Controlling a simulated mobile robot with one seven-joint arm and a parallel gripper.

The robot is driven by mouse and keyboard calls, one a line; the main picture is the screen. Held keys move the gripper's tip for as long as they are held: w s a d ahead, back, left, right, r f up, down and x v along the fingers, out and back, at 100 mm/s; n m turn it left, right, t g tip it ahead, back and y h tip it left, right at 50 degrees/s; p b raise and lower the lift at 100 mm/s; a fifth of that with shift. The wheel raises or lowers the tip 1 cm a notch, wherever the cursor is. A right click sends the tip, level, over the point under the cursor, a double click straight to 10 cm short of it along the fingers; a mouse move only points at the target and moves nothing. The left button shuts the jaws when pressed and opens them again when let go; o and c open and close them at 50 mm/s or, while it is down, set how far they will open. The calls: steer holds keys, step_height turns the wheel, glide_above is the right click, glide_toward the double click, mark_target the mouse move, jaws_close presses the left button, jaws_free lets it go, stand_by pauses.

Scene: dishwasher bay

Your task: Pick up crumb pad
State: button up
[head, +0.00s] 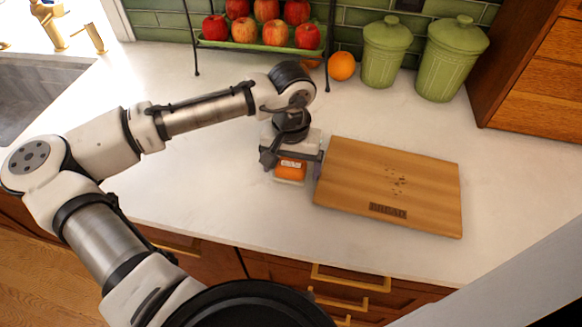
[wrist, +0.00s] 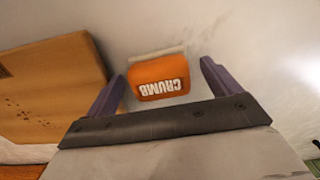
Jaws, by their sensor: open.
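The crumb pad (head: 290,170) is a small orange and white block on the white counter, just left of the cutting board. In the wrist view its orange face (wrist: 158,78) reads "CRUMB" upside down, with a whitish strip along its far edge. My gripper (head: 291,160) is over the pad, pointing down. In the wrist view the gripper's purple fingers (wrist: 160,82) are apart, one on each side of the pad. I see gaps between the fingers and the pad's sides. The pad appears to rest on the counter.
The wooden cutting board (head: 350,180), marked "BREAD" with dark crumbs on it, lies close right of my gripper. Green canisters (head: 385,55), an orange (head: 341,66) and a rack of apples (head: 243,44) stand at the back. The sink (head: 30,100) is far left. Counter left of the pad is clear.

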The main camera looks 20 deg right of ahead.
mark_target(292, 164)
steer(key=c, duration=1.1)
steer(key=shift+o, duration=0.2)
step_height(292, 164, up, 20)
steer(key=b, duration=0.2)
steer(key=shift+b, duration=0.3)
steer(key=o, duration=0.4)
steer(key=shift+c, duration=1.5)
steer(key=shift+d, duration=0.1)
